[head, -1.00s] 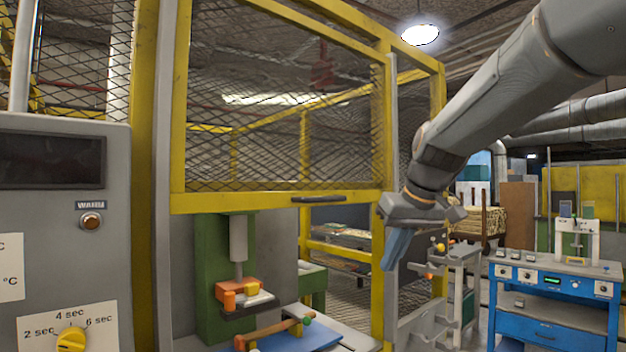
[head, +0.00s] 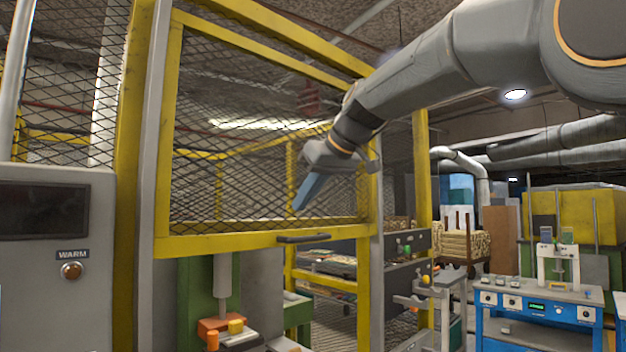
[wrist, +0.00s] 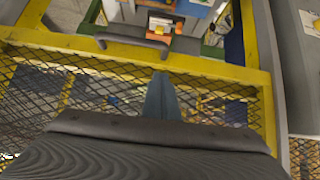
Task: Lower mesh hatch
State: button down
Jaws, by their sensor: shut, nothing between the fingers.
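The mesh hatch is a yellow frame with dark wire mesh (head: 235,185). It stands raised, with an opening below its bottom bar (head: 220,243). A dark handle (head: 303,239) is fixed to that bottom bar and also shows in the wrist view (wrist: 132,39). My gripper (head: 303,200) is shut and empty, its blue fingers pointing down and left. In the head view it appears in front of the mesh, above the handle. In the wrist view the fingers (wrist: 161,92) overlap the mesh, just beyond the bar from the handle. I cannot tell whether they touch the mesh.
Under the hatch a green press (head: 190,290) holds orange and yellow parts (head: 222,328). A grey control panel with a WARM button (head: 71,270) stands at the left. A blue workbench (head: 535,325) stands at the right. A grey upright (head: 376,260) borders the hatch's right side.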

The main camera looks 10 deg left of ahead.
notch_tip(320, 180, down, 6)
jog(key=w+a+p, duration=0.1)
jog(key=p, duration=0.1)
jog(key=shift+w+a, duration=0.2)
jog(key=shift+a, duration=0.1)
jog(key=shift+r, duration=0.1)
